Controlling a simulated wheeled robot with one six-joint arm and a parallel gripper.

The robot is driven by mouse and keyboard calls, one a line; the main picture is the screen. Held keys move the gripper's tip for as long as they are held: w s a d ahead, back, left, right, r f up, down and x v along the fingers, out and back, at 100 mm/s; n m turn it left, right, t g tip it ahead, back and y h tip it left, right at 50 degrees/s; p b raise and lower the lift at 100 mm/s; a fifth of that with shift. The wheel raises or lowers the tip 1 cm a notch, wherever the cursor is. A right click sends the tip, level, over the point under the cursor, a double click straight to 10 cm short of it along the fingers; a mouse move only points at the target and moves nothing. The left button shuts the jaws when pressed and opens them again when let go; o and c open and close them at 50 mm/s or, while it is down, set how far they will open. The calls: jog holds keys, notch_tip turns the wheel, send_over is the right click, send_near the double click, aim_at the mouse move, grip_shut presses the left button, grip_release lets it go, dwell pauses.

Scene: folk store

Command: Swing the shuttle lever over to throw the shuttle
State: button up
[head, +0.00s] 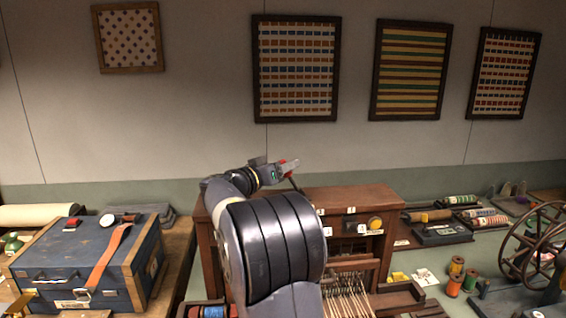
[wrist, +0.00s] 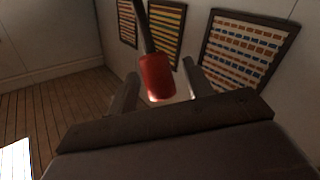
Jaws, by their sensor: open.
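The shuttle lever is a dark rod (head: 297,185) with a red grip, standing at the top of the brown wooden loom cabinet (head: 350,197). In the wrist view the red grip (wrist: 157,78) sits between the fingers of my gripper (wrist: 160,88), and its dark rod runs up out of the picture. My gripper is open, with one finger on each side of the grip. I cannot tell whether either finger touches it. In the head view my gripper (head: 288,164) is above the cabinet's back left part, and my arm hides the cabinet's left front.
A blue chest (head: 90,262) with an orange strap stands at the left. Thread spools (head: 456,275) and a wooden spinning wheel (head: 535,240) are at the right. Framed textiles (head: 296,68) hang on the wall behind. The air above the cabinet's right half is clear.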

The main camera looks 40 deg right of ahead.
jog(key=shift+d, duration=0.1)
jog(key=shift+c, duration=0.4)
grip_shut()
